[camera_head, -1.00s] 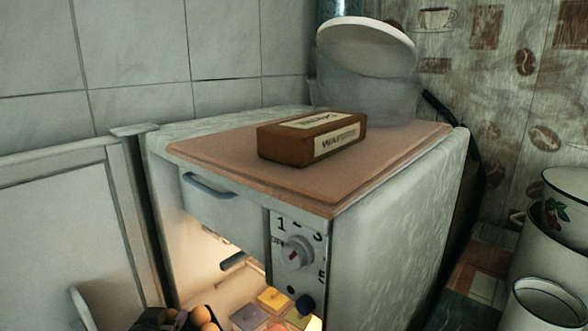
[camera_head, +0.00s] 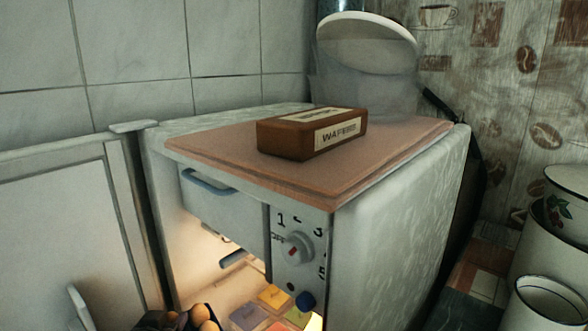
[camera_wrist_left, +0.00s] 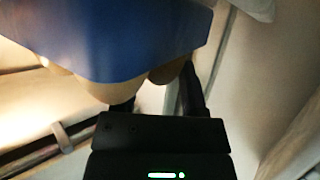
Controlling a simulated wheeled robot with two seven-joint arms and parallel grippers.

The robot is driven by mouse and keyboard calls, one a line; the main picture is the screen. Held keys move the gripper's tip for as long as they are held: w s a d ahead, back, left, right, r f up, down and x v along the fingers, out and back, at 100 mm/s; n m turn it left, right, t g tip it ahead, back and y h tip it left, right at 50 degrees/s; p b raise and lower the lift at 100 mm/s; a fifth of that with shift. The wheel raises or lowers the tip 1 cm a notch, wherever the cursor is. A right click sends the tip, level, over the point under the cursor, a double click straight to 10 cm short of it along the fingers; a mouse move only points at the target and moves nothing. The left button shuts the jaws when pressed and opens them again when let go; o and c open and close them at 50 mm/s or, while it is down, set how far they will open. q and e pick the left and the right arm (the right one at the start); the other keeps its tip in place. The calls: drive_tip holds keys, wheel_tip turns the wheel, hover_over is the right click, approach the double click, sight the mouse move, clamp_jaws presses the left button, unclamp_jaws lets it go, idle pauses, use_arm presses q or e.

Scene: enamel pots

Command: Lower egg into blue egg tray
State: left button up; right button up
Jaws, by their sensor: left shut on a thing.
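My left gripper (camera_wrist_left: 156,95) shows at the bottom of the wrist view, with its dark fingers on either side of a tan egg (camera_wrist_left: 168,71). It is shut on this egg, though the contact is partly hidden. The blue egg tray (camera_wrist_left: 130,40) fills the top of that view, with more tan, rounded egg shapes (camera_wrist_left: 100,88) along its near edge. I cannot tell whether the held egg touches the tray. In the head view, orange-brown eggs (camera_head: 201,312) show beside a dark shape at the bottom edge, in front of the lit fridge. My right gripper is not in view.
The open fridge (camera_head: 395,220) has its door (camera_head: 65,230) swung to the left. Coloured boxes (camera_head: 274,297) sit inside low down. Enamel pots (camera_head: 545,305) are at right.

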use_arm(q)
drive_tip(key=o, duration=0.7)
drive_tip(key=shift+o, duration=0.6)
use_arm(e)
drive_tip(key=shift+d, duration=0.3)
